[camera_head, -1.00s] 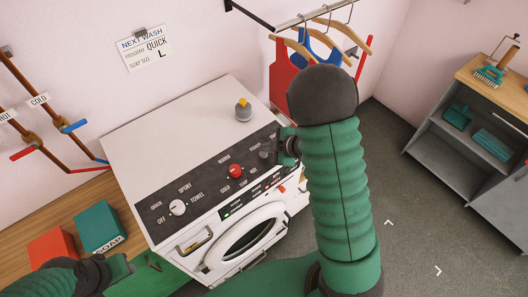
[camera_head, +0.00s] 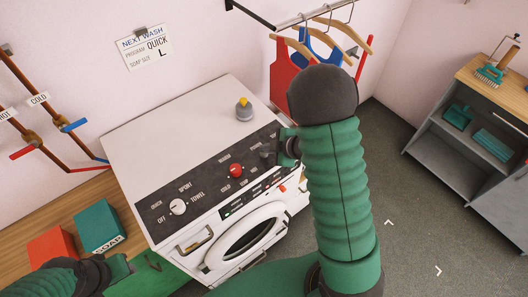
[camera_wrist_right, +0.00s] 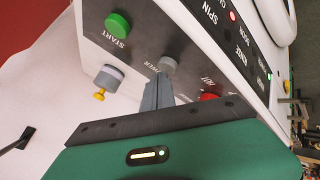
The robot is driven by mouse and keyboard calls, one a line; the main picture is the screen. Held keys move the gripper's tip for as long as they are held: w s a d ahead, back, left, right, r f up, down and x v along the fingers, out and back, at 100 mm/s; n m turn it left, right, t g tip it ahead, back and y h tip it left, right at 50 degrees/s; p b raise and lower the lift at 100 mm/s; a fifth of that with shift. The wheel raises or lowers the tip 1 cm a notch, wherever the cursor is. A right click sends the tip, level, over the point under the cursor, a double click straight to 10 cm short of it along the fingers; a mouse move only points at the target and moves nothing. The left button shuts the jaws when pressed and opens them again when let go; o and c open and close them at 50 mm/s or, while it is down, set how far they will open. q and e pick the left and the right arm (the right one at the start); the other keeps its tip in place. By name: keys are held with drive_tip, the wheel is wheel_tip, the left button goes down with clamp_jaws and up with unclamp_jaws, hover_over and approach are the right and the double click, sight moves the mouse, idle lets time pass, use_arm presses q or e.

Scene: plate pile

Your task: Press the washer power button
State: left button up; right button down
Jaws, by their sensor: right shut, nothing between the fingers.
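The white washer (camera_head: 150,118) has a dark control panel across its front edge. In the right wrist view the grey round power button (camera_wrist_right: 168,65) sits on the panel, its "POWER" label partly hidden. My right gripper (camera_head: 269,154) is over the panel's right end. In the right wrist view its shut, empty fingers (camera_wrist_right: 159,84) point at the power button, their tips right beside it; I cannot tell whether they touch. My left gripper (camera_head: 124,268) is low at the left, near the soap box; its jaws are unclear.
A green START button (camera_wrist_right: 118,25) and red knob (camera_wrist_right: 210,97) flank the power button. A white dial (camera_head: 178,207) is on the panel's left. A grey piece with a yellow tip (camera_head: 244,110) stands on top. Soap boxes (camera_head: 99,228) stand on the wooden counter.

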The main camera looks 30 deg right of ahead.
drive_tip(key=shift+f, duration=0.35)
idle(0.3)
drive_tip(key=shift+r+p, duration=0.55)
drive_tip(key=shift+r, duration=0.2)
wheel_tip(320, 180, up, 6)
drive_tip(key=p, duration=0.6)
